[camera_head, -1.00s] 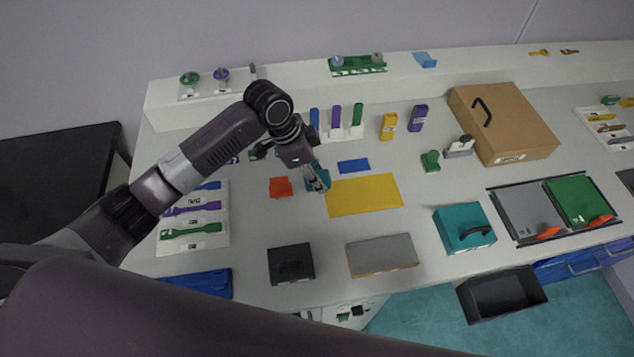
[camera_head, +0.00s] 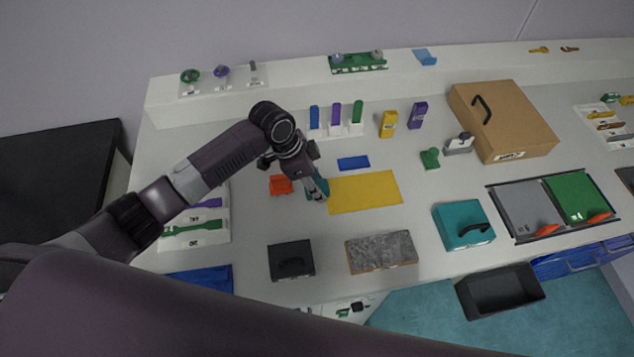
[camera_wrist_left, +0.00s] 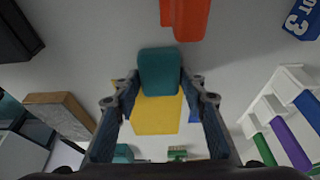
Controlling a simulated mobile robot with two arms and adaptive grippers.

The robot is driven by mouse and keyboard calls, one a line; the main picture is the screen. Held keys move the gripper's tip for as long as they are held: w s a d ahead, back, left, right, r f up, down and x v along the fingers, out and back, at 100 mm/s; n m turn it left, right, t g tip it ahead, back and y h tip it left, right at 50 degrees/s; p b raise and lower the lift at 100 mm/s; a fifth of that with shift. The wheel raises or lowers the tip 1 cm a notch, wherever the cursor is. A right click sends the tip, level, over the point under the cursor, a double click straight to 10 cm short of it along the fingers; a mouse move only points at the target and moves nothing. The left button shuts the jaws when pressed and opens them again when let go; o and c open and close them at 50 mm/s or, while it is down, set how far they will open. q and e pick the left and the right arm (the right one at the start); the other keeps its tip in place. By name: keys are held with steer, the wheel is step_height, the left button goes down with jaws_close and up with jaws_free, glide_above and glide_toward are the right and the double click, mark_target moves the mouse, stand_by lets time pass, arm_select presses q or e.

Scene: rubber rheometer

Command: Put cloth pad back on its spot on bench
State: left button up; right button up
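A teal pad (camera_wrist_left: 160,72), which I take for the cloth pad, sits between the fingertips of my left gripper (camera_wrist_left: 160,92). The fingers appear to close on its two sides. In the head view the pad (camera_head: 318,187) shows partly behind the fingers of my left gripper (camera_head: 320,196), at the left edge of a flat yellow mat (camera_head: 366,192). I cannot tell its exact height above the bench. A flat blue rectangle (camera_head: 353,163) lies behind the mat. My right gripper is not in view.
An orange item (camera_head: 281,185) lies close left of the gripper. A rack of coloured items (camera_head: 336,132) stands behind. A black box (camera_head: 291,262), a grey block (camera_head: 381,252) and a teal box (camera_head: 463,225) stand in front and right.

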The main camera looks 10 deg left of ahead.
arm_select(q)
steer(key=shift+o, duration=1.3)
steer(key=shift+r, duration=0.15)
steer(key=b+v, duration=0.1)
steer(key=v, duration=1.1)
steer(key=shift+r+b, duration=0.35)
